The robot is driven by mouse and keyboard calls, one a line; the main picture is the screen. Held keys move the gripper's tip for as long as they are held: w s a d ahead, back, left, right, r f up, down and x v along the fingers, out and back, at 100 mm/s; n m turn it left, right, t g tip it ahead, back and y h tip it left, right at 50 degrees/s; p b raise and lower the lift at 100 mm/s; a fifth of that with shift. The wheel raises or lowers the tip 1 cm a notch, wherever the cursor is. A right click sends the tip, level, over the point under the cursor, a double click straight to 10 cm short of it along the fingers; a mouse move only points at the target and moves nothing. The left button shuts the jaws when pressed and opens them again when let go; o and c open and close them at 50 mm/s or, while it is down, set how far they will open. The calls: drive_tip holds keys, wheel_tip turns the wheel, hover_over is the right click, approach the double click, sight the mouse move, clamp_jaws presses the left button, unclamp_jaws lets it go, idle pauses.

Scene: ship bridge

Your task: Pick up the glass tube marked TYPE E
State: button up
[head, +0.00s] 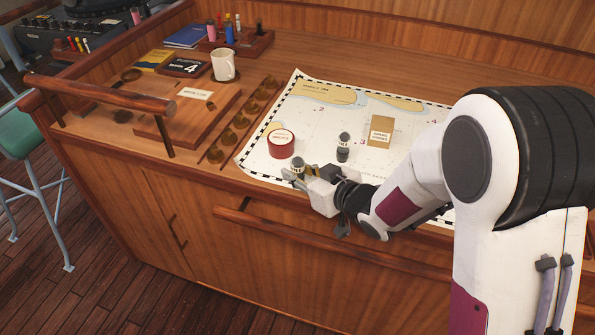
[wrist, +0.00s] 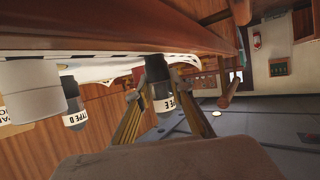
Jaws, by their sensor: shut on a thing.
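The glass tube marked TYPE E (wrist: 162,98) is between the two fingers of my gripper (wrist: 158,95) in the wrist view, with its label facing the camera. In the head view the tube (head: 298,164) stands up between the jaws of my gripper (head: 304,174), near the front edge of the chart. My gripper is shut on it. A second tube, marked TYPE D (wrist: 73,108), is outside the fingers in the wrist view. It stands upright on the chart in the head view (head: 343,147), to the right of my gripper. Whether the held tube touches the chart is hidden.
A round red container (head: 281,144) stands just behind my gripper on the chart (head: 310,120). A small cardboard box (head: 381,131) is to the right. A white mug (head: 223,65), wooden board (head: 185,115) and rail (head: 100,93) are to the left. The chart's back middle is clear.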

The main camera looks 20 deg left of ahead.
drive_tip(key=shift+r, duration=0.1)
drive_tip(key=shift+r, duration=4.9)
